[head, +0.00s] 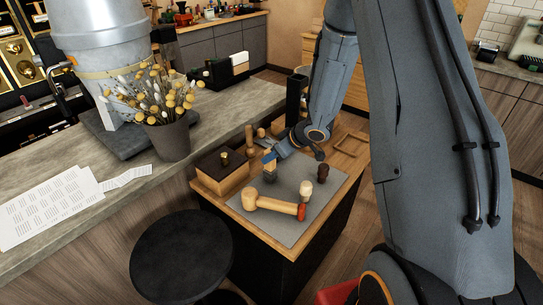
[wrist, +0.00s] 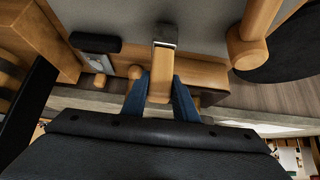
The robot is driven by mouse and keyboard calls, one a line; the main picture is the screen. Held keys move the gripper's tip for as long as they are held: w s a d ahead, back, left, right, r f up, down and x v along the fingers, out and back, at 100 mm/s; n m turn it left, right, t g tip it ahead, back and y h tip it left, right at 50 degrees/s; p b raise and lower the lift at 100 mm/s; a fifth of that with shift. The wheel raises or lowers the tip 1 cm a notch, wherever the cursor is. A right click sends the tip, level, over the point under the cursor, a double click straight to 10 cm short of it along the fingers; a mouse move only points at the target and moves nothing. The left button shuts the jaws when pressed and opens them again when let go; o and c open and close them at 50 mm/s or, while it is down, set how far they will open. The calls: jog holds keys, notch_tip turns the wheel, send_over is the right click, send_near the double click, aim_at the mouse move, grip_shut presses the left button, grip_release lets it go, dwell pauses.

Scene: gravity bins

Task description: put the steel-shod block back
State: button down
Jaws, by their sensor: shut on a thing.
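My gripper (head: 269,157) is shut on a pale wooden block with a grey metal end, the steel-shod block (head: 270,172). In the wrist view the block (wrist: 162,70) sits between the blue fingers of my gripper (wrist: 160,95), its metal end pointing away from the palm. In the head view the block is over the far left part of the grey mat (head: 285,232), metal end down. I cannot tell whether that end touches the mat.
A wooden mallet (head: 275,205) lies on the mat, near a pale-topped tool (head: 306,189) and a dark tool (head: 321,172). A wooden box (head: 222,175) with a knob stands left. A shallow wooden tray (head: 350,145) is right. A black stool (head: 181,255) stands in front.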

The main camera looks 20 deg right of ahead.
jog(key=shift+f+b, duration=0.3)
jog(key=shift+f, duration=0.2)
jog(key=c, duration=1.3)
grip_release()
jog(key=shift+c, duration=0.2)
jog(key=v, duration=0.8)
jog(key=shift+b, duration=0.4)
jog(key=shift+a, duration=0.1)
